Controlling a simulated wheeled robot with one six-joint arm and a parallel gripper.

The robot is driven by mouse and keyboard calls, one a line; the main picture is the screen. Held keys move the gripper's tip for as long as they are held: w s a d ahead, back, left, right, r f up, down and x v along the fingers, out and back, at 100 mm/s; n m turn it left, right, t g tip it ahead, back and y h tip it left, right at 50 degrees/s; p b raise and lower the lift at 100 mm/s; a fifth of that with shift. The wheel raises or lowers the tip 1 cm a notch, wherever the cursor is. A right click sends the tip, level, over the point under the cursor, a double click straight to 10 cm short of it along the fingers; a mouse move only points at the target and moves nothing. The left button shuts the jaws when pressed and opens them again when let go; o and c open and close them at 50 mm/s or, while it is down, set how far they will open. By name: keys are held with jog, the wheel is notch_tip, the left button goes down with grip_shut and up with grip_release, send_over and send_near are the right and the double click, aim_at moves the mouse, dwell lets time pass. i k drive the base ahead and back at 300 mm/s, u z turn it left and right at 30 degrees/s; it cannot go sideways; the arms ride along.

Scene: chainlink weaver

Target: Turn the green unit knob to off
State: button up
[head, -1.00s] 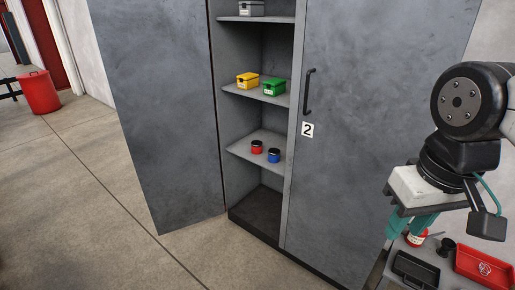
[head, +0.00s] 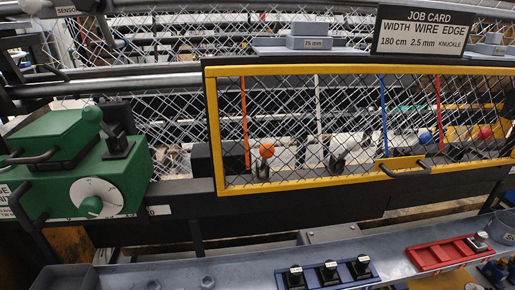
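The green unit (head: 125,165) stands at the left in the head view. On its front is a round white dial plate (head: 108,190) with small dark marks around it. A green knob (head: 91,206) sits on this plate, toward its lower left. The marks are too small to read, so I cannot tell which setting the knob points to. My gripper is not in view.
A yellow-framed mesh guard (head: 360,72) with a handle fills the middle and right. A job card sign (head: 424,31) stands above it. Below runs a grey shelf (head: 225,270) with a blue holder (head: 350,275) and a red tray (head: 435,254). Dark handles (head: 31,158) jut out at the unit's left.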

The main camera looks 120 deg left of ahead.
aim_at(91, 207)
jog(key=u, duration=4.1)
jog(key=k, duration=1.2)
